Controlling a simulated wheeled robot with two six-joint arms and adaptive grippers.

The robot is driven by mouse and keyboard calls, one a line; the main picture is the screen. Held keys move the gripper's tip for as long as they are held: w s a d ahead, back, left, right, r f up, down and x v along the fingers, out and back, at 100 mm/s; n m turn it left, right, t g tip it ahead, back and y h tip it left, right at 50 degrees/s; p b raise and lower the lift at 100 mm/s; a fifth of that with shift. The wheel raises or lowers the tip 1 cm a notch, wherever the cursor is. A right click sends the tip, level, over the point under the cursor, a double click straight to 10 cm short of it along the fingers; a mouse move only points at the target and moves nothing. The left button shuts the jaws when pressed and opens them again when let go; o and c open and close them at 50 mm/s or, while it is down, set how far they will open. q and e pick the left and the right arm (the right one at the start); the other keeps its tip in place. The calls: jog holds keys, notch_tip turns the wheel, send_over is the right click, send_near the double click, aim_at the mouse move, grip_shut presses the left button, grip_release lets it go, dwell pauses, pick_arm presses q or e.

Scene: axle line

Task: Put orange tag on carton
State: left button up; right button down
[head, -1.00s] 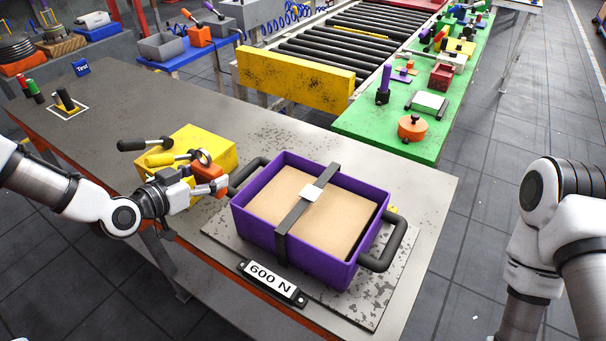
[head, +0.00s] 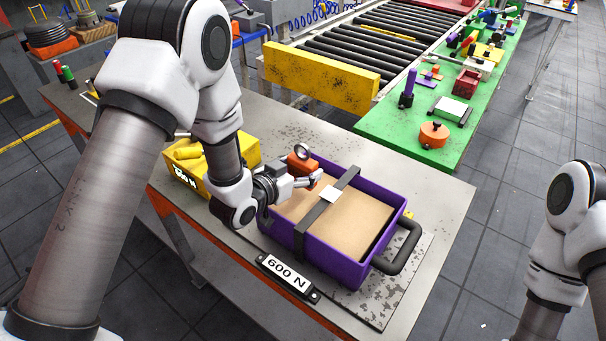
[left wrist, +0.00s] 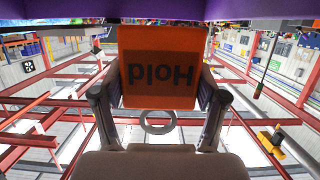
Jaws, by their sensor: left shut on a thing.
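The orange tag (head: 301,163) is in my left gripper (head: 297,182), which is shut on it, above the left rim of the purple tote. In the left wrist view the orange tag (left wrist: 160,65) fills the space between the fingers, its word "Hold" upside down and a grey ring at its lower end. The brown carton (head: 345,232) sits inside the purple tote (head: 325,264), a dark strap with a white label (head: 331,194) across it. I cannot tell whether the tag touches the tote or carton. My right gripper is out of view.
A yellow box (head: 240,150) stands left of the tote, partly behind my left arm. A black handle (head: 402,250) juts from the tote's right side. A yellow beam (head: 320,78) and roller conveyor lie behind.

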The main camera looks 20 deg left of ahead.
pick_arm(q)
jog(key=f, duration=0.1)
jog(key=f+p, duration=0.1)
jog(key=f, duration=0.1)
jog(key=shift+w+d+f+p, duration=0.25)
jog(key=shift+d+f+p, duration=0.05)
jog(key=shift+p, duration=0.05)
jog(key=shift+a+f, duration=0.15)
jog(key=o, duration=0.8)
jog(key=shift+s+f+b, duration=0.1)
jog(key=shift+b, duration=0.2)
jog(key=shift+c, duration=0.2)
jog(key=o, duration=0.4)
